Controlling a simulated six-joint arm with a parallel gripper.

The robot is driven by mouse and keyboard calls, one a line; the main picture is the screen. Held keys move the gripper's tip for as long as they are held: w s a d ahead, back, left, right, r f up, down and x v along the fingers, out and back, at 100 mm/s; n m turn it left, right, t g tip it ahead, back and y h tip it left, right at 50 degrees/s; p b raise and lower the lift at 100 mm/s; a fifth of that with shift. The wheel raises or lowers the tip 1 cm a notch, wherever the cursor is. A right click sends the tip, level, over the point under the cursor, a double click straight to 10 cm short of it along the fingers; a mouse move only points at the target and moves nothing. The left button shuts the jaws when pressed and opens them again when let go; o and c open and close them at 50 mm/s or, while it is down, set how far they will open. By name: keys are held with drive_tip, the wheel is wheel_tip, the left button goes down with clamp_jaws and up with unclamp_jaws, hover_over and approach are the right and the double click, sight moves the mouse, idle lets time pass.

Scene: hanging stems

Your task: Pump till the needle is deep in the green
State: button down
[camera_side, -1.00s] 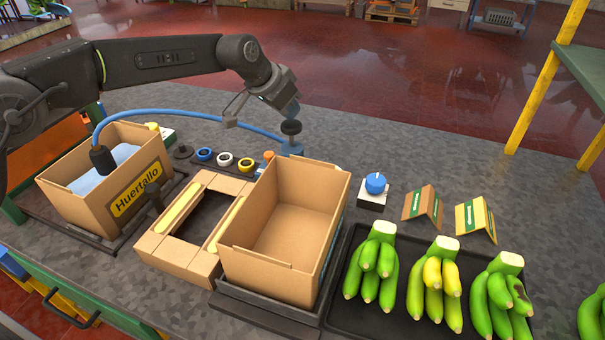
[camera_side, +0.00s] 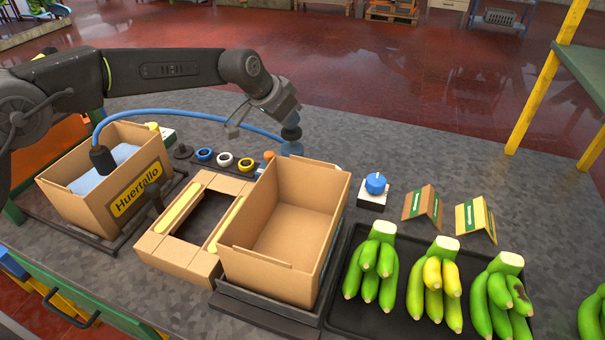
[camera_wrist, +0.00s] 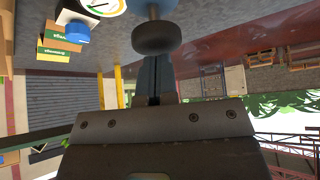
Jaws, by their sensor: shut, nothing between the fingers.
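The pump (camera_side: 291,149) is a small blue body behind the empty cardboard box, with a round black knob (camera_side: 291,133) on top. The knob also shows large in the wrist view (camera_wrist: 155,38), just beyond the blue fingertips. My gripper (camera_side: 291,120) is shut and empty, pointing down with its tips at the knob, apparently touching it. A blue hose (camera_side: 190,112) runs from the pump to a black fitting over a light-blue bag (camera_side: 112,160) in the Huertallo box (camera_side: 140,192). A white gauge (camera_wrist: 100,4) is cut off at the wrist view's top edge; its needle reading is unclear.
An empty cardboard box (camera_side: 325,188) stands close in front of the pump. Coloured rings (camera_side: 224,159) lie left of it. A blue dial on a white block (camera_side: 375,184), folded cards (camera_side: 421,204) and a tray of bananas (camera_side: 340,315) lie right. Table behind is clear.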

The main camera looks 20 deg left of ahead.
drive_tip(key=shift+r, duration=1.4)
drive_tip(key=shift+f, duration=1.55)
drive_tip(key=shift+r, duration=1.7)
wheel_tip(320, 180, up, 8)
